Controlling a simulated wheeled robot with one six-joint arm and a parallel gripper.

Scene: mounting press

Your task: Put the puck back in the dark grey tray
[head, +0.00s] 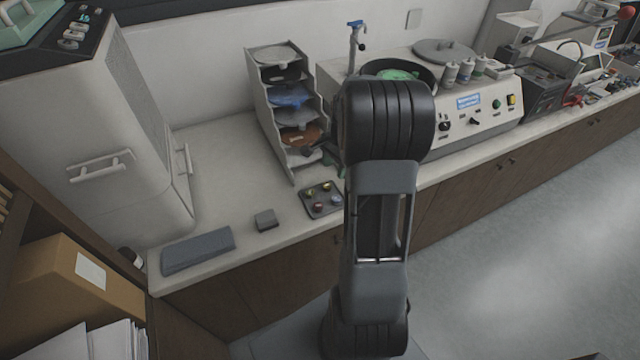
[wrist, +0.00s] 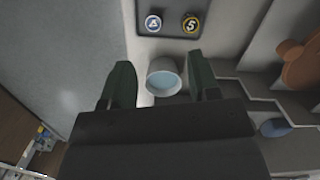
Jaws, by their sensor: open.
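The dark grey tray (head: 308,190) lies on the bench in front of the shelf rack and holds several small round pucks. In the wrist view the tray (wrist: 172,31) is at the top edge, with a blue-and-white puck and a yellow puck marked 5 showing. A pale cylindrical puck (wrist: 163,77) with a light blue face is outside the tray, just below its edge in the wrist view. My gripper (wrist: 162,73) is open. The puck shows between its two dark green fingers, with visible gaps on both sides. In the head view my arm hides this puck and most of the gripper.
The tiered rack (head: 262,113) stands close behind the tray. A grinding machine (head: 480,120) is to the right. A small dark block (head: 264,219) and a grey flat pad (head: 197,250) lie to the left. Bare bench shows left of the rack.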

